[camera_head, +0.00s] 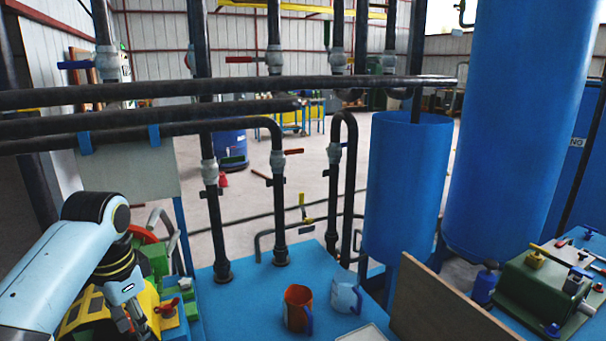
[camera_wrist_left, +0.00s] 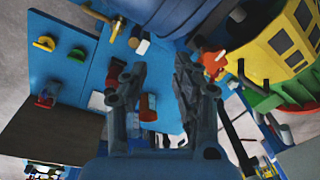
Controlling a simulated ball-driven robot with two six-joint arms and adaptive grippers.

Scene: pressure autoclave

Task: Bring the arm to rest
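My left arm (camera_head: 60,260) comes in from the left in the head view, and its gripper (camera_head: 131,318) points down beside the yellow and green machine (camera_head: 85,312). In the left wrist view the two fingers of the gripper (camera_wrist_left: 155,78) are spread apart, with nothing held between them. A red-handled part (camera_head: 168,307) of the machine is just right of the gripper in the head view. It also shows in the left wrist view as a red piece (camera_wrist_left: 213,63) beside one finger, apparently apart from it. My right gripper is in neither view.
An orange mug (camera_head: 297,309) and a light blue mug (camera_head: 345,294) stand on the blue surface (camera_head: 240,300). Dark vertical pipes (camera_head: 279,200) rise behind them. A brown panel (camera_head: 440,305) and green equipment (camera_head: 545,290) are at the right. Blue surface is bare between machine and mugs.

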